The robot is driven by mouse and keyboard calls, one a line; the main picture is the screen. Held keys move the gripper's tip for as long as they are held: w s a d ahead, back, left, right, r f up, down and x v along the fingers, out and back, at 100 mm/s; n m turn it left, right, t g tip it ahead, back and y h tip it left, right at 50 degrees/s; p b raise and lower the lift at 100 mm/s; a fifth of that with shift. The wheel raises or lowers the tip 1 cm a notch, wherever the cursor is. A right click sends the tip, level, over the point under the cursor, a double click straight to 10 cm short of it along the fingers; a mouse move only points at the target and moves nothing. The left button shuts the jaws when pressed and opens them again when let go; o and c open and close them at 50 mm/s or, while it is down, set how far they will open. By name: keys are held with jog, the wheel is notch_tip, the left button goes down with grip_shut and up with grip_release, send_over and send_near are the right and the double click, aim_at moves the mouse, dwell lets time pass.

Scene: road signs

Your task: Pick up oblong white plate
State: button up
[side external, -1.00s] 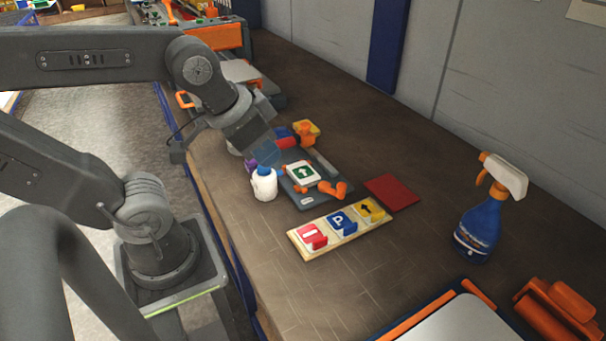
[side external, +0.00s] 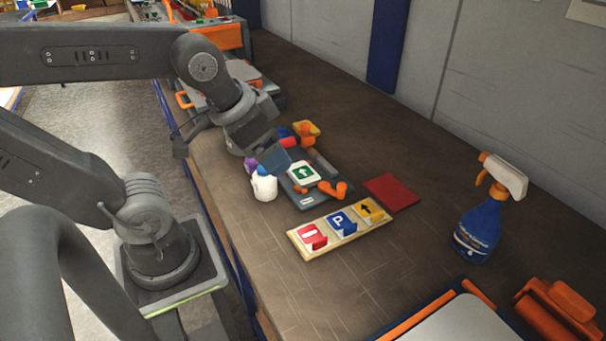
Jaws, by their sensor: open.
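A white plate with a green arrow sign (side external: 304,173) lies on a dark grey tray (side external: 309,203) in the side external view. It is the only white plate that shows near my gripper; its exact outline is small and hard to judge. My gripper (side external: 275,159) is open, tilted down, just left of and above this plate. It appears apart from the plate, with nothing visibly held. The gripper hides part of the tray's far left side.
A white bottle (side external: 264,187) stands left of the tray. Orange parts (side external: 339,190) lie at its right edge. A board with red, blue and yellow signs (side external: 313,253) lies in front, a red square (side external: 392,191) to the right, a spray bottle (side external: 481,225) farther right.

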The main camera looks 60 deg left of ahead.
jog(key=w+a+f+m+g, duration=0.1)
jog(key=w+a+m+g, duration=0.2)
jog(key=w+a+m, duration=0.5)
jog(key=m+g, duration=0.2)
jog(key=m, duration=0.7)
send_over(303, 172)
notch_tip(303, 172, down, 7)
jog(key=f, duration=0.8)
jog(key=shift+w+d+f, duration=0.1)
jog(key=shift+d+f, duration=0.1)
jog(key=shift+a+f, duration=0.15)
jog(key=shift+f, duration=2.45)
jog(key=c, duration=0.7)
